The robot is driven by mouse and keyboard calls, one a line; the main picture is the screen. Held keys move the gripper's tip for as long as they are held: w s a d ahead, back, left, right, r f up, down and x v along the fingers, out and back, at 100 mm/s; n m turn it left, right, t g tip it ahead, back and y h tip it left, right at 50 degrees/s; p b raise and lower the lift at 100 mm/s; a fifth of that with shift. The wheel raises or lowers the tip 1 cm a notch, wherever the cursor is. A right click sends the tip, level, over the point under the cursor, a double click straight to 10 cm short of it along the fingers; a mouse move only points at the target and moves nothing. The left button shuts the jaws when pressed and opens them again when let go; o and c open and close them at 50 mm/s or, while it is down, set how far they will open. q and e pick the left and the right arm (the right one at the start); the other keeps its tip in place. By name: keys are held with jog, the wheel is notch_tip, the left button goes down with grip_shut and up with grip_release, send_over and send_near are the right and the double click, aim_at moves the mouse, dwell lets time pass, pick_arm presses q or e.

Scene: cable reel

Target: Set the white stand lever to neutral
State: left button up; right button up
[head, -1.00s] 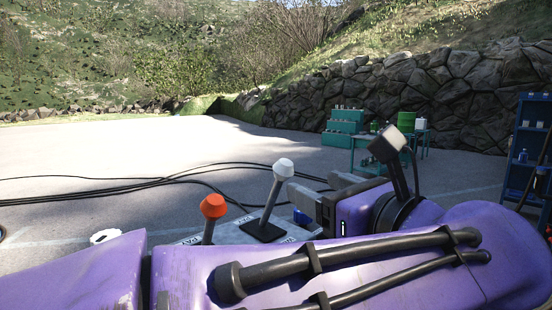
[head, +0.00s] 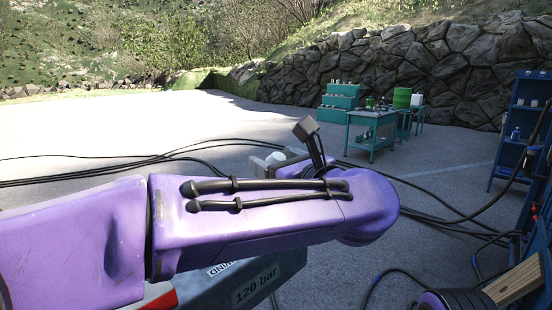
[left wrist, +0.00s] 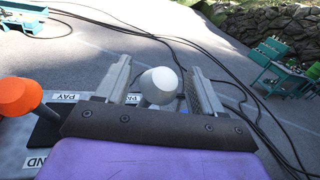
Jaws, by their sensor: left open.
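The white-knobbed lever (left wrist: 158,85) stands between the two fingers of my left gripper (left wrist: 160,68) in the left wrist view. The fingers are open, one on each side of the knob, with a gap visible on at least the left side. In the head view only a bit of the white knob (head: 275,156) shows beside my left gripper (head: 284,160); my purple forearm hides the lever's shaft and base. The orange-knobbed lever (left wrist: 16,98) stands to the left in the wrist view. The lever's exact position is hard to tell. My right gripper is not in view.
The grey stand (head: 262,285) marked "120 bar" shows below my arm. Black cables (head: 90,171) lie across the paving. A green table (head: 372,128) and a blue shelf (head: 515,130) stand right. A wooden plank (head: 515,282) is at lower right.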

pick_arm(q)
jog(key=shift+s, duration=0.15)
jog(key=c, duration=0.4)
jog(key=shift+f, duration=0.1)
grip_shut()
jog(key=shift+w+a, duration=0.15)
jog(key=shift+w, duration=0.1)
jog(key=w+a+r+n+g+h, duration=0.1)
jog(key=w+a+g+h, duration=0.1)
jog(key=w+a+g, duration=0.2)
jog(key=shift+w+a+h, duration=0.15)
jog(key=shift+h, duration=0.15)
jog(key=shift+r, duration=0.15)
